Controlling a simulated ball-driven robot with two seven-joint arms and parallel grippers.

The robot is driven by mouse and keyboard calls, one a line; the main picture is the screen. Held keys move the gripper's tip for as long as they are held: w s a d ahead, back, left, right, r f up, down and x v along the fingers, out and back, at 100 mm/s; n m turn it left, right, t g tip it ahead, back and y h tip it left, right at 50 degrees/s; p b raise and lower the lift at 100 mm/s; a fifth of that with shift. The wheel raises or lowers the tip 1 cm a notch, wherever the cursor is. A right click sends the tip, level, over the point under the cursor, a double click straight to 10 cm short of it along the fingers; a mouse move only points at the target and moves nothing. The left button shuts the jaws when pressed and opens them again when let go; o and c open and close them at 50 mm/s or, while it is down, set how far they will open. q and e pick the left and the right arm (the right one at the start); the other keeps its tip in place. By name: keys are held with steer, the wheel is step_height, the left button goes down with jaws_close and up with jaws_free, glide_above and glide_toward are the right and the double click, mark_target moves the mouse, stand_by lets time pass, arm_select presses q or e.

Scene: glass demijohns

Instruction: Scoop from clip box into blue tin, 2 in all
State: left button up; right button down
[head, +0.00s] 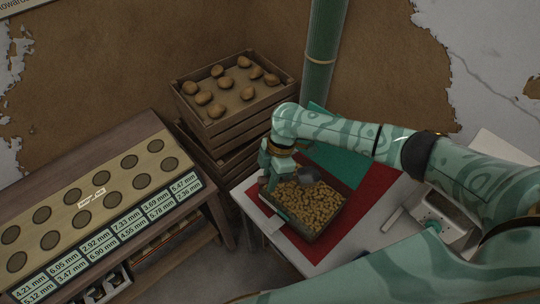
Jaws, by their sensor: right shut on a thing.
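The clip box (331,223) is a dark open box on the red mat, filled with small yellow-brown pieces. My right gripper (272,186) reaches down at the box's left edge. It is shut on what looks like a grey scoop (308,177), whose dark grey end shows over the far part of the pieces. The gripper hides most of the scoop, and I cannot tell whether it holds any pieces. I cannot make out a blue tin. My left gripper is out of view.
The red mat (372,192) and a teal sheet (342,160) lie on a white table (243,193). A pale box-like object (447,217) stands at right. Wooden crates with potato-like lumps (239,122) stand behind. A labelled sizing board (90,208) lies on the left bench.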

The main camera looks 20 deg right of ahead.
steer(key=shift+w+f, duration=0.1)
steer(key=shift+f, duration=0.05)
steer(key=shift+f+n+b, duration=0.25)
steer(key=shift+n+b, duration=0.05)
steer(key=shift+b, duration=0.1)
steer(key=shift+d+f+y+b, duration=0.25)
steer(key=shift+f+y+b, duration=0.3)
steer(key=shift+f+b, duration=0.8)
steer(key=shift+d+f+y+b, duration=0.3)
steer(key=shift+f+y+b, duration=0.3)
steer(key=shift+b, duration=1.4)
steer(key=shift+d+f+y+b, duration=0.25)
steer(key=shift+f+y+b, duration=0.2)
steer(key=shift+f+b, duration=0.95)
steer(key=shift+r, duration=0.3)
